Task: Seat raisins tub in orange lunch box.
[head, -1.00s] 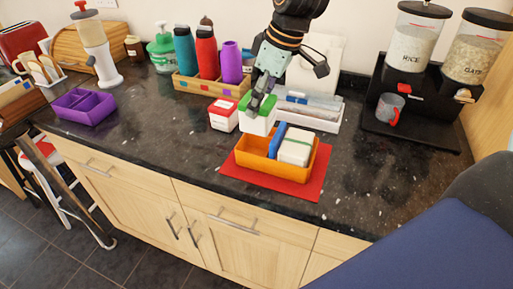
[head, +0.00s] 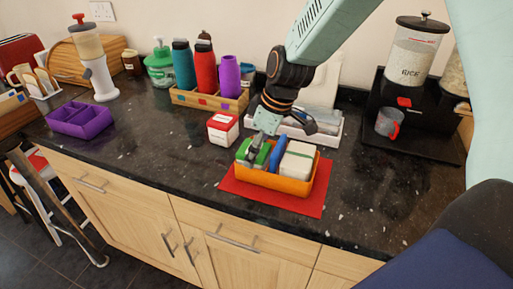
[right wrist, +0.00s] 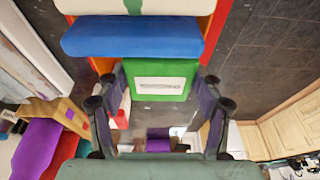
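The orange lunch box (head: 284,184) sits on a red mat on the dark counter. A tub with a green lid (head: 257,155), whose label I cannot read, is in its left end; the lid also shows in the right wrist view (right wrist: 160,70). My right gripper (head: 259,146) reaches down from above with its fingers on both sides of this tub, against the lid. The tub's lower part is hidden by the box wall. A blue slab (head: 277,154) and a white block (head: 297,160) fill the rest of the box. My left gripper is not in view.
A red-and-white tub (head: 223,128) stands just behind and left of the box. A white tray (head: 318,136) lies behind it, and a wooden bottle caddy (head: 208,103) back left. The red mat (head: 307,207) has bare room in front. A black dispenser stand (head: 425,148) stands right.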

